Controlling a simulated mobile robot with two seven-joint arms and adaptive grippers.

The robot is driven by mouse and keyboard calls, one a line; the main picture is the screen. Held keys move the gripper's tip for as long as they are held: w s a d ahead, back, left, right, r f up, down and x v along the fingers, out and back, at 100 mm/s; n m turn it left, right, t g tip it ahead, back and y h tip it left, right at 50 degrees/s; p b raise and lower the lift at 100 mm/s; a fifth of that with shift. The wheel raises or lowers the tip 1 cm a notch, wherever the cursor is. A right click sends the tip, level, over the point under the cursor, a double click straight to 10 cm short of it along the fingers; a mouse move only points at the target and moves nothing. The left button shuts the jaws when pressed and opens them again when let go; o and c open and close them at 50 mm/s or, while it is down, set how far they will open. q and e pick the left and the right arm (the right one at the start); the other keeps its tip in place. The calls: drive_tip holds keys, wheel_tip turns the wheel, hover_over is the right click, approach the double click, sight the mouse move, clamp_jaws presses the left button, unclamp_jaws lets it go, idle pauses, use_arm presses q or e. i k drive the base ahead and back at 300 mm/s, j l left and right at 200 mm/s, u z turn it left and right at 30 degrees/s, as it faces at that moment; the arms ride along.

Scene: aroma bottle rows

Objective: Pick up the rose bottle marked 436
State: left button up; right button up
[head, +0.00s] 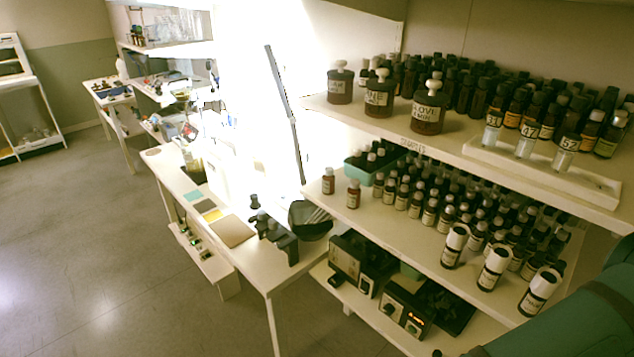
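I cannot pick out a rose bottle marked 436; most labels in the head view are too small to read. Many small dark bottles with pale labels (429,212) stand in rows on the middle shelf. Three white-capped bottles (494,268) stand along that shelf's right front. Two brown bottles (353,194) stand apart near its left end. More dark bottles (480,96) crowd the upper shelf. Neither of my grippers is in view.
The upper shelf also holds three large brown jars (429,108) and a white tray (560,172) with clear vials. Black devices (406,306) sit on the lowest shelf. A white workbench (265,262) stands to the left. The floor (75,250) at left is clear.

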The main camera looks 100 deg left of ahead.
sight(328, 177)
drive_tip(key=k+l+u, duration=0.1)
drive_tip(key=u, duration=2.8)
drive_tip(key=k+l+u, duration=0.1)
drive_tip(key=k, duration=0.2)
drive_tip(key=k+l+u, duration=0.1)
drive_tip(key=k+z, duration=0.15)
drive_tip(key=z, duration=0.3)
drive_tip(key=i+j+z, duration=0.2)
drive_tip(key=j+z, duration=0.15)
drive_tip(key=i+j+z, duration=0.1)
drive_tip(key=j+z, duration=0.25)
drive_tip(key=i+j+z, duration=0.1)
drive_tip(key=j, duration=0.4)
drive_tip(key=j+z, duration=0.15)
drive_tip(key=j, duration=0.35)
drive_tip(key=i+j, duration=0.05)
